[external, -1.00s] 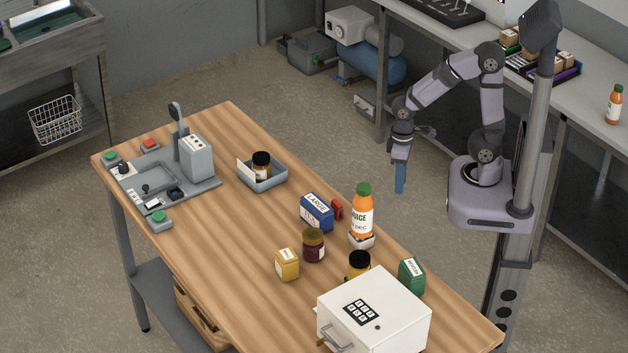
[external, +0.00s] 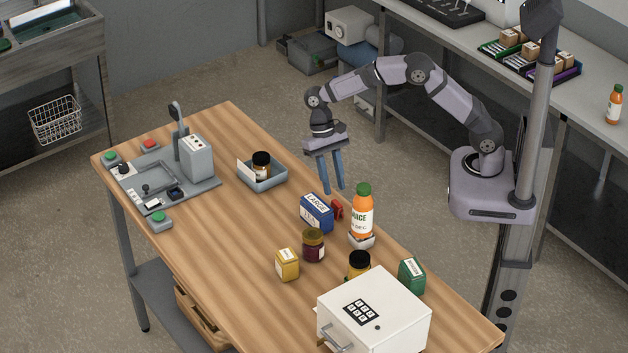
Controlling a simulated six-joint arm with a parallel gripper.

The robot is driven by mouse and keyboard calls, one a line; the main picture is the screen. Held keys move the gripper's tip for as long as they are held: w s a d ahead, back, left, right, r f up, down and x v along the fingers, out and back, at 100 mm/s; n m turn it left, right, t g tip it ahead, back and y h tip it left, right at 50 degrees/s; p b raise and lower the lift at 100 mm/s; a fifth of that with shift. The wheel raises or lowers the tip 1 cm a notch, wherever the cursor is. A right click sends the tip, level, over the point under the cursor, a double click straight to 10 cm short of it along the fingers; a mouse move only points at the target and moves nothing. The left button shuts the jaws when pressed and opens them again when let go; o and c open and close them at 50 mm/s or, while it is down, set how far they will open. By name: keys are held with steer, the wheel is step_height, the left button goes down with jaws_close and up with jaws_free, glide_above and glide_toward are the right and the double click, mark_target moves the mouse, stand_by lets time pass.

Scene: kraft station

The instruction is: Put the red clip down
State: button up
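The small red clip (external: 338,209) is at the right side of the blue box (external: 316,212) on the wooden table. I cannot tell whether it is fastened to the box or only stands against it. My gripper (external: 334,191) points down just above and behind the clip and the box, near the table's far edge. Its two blue fingers are apart with nothing seen between them. The clip's lower part is small and hard to make out.
An orange juice bottle (external: 362,213) stands close right of the clip. A dark jar (external: 313,245), a yellow box (external: 287,264), a green box (external: 411,275) and a white safe (external: 373,310) are nearer. A grey tray (external: 275,185) sits left. The table's left-middle is clear.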

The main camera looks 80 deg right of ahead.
mark_target(335, 201)
steer(key=shift+w+a, duration=0.2)
steer(key=shift+w, duration=0.1)
steer(key=shift+p+x, duration=0.4)
steer(key=shift+x, duration=0.7)
steer(key=shift+s+f+p, duration=0.25)
steer(key=shift+f+p, duration=0.15)
steer(key=shift+p, duration=0.1)
steer(key=shift+p+x, duration=0.95)
steer(key=shift+x, duration=1.2)
steer(key=shift+d, duration=0.15)
jaws_close()
